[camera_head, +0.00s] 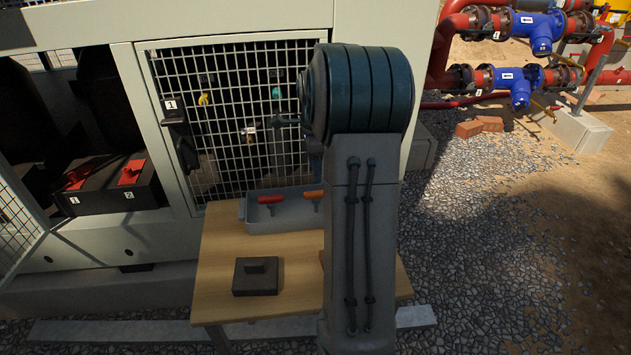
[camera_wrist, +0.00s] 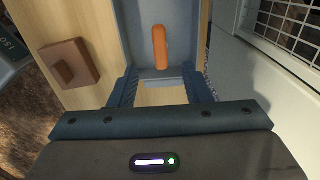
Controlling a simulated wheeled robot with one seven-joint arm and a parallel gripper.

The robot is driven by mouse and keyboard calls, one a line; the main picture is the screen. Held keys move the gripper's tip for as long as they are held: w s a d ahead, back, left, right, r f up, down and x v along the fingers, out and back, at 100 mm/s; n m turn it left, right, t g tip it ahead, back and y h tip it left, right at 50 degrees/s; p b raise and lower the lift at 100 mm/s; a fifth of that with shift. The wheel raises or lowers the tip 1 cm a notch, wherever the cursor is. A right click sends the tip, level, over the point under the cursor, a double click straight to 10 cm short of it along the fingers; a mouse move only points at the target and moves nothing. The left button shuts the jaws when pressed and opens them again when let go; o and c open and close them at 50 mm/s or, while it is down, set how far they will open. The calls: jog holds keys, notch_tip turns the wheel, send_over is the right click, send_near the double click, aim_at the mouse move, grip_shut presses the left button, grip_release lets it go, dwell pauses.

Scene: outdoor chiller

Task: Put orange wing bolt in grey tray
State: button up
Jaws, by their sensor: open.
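The grey tray (camera_head: 255,219) stands at the back of the wooden table, against the chiller. The orange wing bolt (camera_head: 313,195) shows at the tray's right part, beside a red one (camera_head: 271,199). In the wrist view the orange wing bolt (camera_wrist: 160,47) appears inside the grey tray (camera_wrist: 133,30), near its end wall. My gripper (camera_wrist: 160,88) is open, with nothing between its fingers. Its fingertips are just short of the orange bolt, one to each side of its line. In the head view my arm hides the gripper and the tray's right end.
A dark block with a raised grip (camera_head: 256,275) lies on the table's (camera_head: 225,250) front left. A brown block (camera_wrist: 72,62) lies left of the tray in the wrist view. The chiller's mesh panel (camera_head: 235,120) rises behind the tray. Bare wood shows between the tray and the dark block.

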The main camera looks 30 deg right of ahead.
jog(key=s+a+r+n+t, duration=0.1)
jog(key=s+a+r+n, duration=0.35)
jog(key=a, duration=0.25)
jog(key=s+a+r+n, duration=0.3)
jog(key=a+n, duration=0.3)
jog(key=a, duration=0.2)
jog(key=s+a+f+n+t, duration=0.1)
jog(key=s+a+f+n, duration=0.2)
jog(key=s+a+n, duration=0.6)
jog(key=s+n, duration=0.3)
jog(key=s, duration=0.1)
jog(key=shift+s+a+f+n+t, duration=0.25)
jog(key=shift+a+f+n+t, duration=0.05)
jog(key=shift+a+f+n, duration=0.1)
